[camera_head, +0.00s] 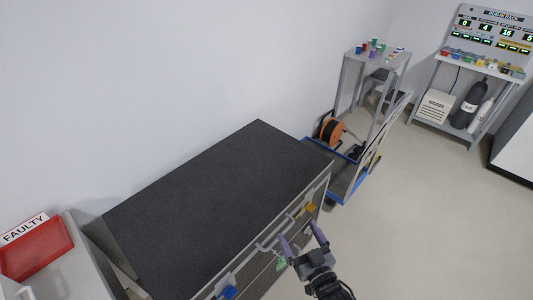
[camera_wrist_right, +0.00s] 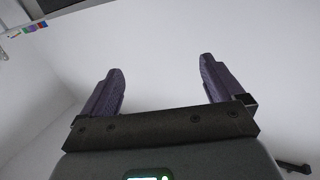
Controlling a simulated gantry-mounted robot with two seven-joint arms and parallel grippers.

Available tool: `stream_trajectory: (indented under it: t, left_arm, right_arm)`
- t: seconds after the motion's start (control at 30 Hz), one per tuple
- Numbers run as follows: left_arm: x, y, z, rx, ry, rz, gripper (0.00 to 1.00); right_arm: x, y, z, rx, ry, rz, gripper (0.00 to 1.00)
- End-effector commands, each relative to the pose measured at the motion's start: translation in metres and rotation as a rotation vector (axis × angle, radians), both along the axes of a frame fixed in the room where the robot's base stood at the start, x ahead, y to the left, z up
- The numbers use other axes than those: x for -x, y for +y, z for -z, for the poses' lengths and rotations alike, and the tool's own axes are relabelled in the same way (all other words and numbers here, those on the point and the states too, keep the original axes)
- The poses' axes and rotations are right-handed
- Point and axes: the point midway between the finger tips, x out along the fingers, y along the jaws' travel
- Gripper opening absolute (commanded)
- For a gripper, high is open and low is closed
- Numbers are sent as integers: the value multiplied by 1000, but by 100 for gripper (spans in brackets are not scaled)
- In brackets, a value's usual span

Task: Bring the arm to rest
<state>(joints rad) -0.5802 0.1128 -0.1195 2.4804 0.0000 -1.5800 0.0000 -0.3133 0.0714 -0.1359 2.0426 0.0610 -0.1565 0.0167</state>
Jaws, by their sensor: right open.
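My right gripper (camera_head: 302,240) is at the bottom centre of the head view, in front of the drawer side of a dark-topped cabinet (camera_head: 215,205). Its two purple fingers are spread apart with nothing between them. In the right wrist view the open fingers (camera_wrist_right: 160,90) stand wide apart against a plain pale background. A silver handle (camera_head: 270,238) on the cabinet front shows just left of the fingers; I cannot tell whether they touch it. My left gripper is not in view.
A red tray (camera_head: 38,248) marked FAULTY lies at the lower left. A blue-edged cart (camera_head: 345,180) with an orange reel (camera_head: 332,130) stands behind the cabinet. A run-in rack (camera_head: 485,45) is at the far right. The cabinet top is bare, and the floor at right is clear.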

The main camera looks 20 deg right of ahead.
Motion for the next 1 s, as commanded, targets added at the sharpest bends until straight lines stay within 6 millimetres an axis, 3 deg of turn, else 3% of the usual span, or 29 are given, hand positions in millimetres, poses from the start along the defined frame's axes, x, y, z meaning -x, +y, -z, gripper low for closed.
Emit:
stream_trajectory:
  t: [0.13, 0.27, 0.6, 0.97, 1.0]
  left_arm:
    - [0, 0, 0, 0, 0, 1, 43]
    - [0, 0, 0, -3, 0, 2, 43]
    - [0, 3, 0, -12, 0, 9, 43]
    - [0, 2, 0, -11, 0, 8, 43]
    - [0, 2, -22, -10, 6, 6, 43]
  right_arm:
    - [15, -1, 20, 5, 44, -1, 95]
    - [46, -3, 27, 16, 134, -11, 95]
    - [138, -7, 69, 106, 742, -41, 95]
    - [229, -20, 88, 194, 1261, -44, 95]
    - [227, -20, 63, 192, 1248, -45, 95]
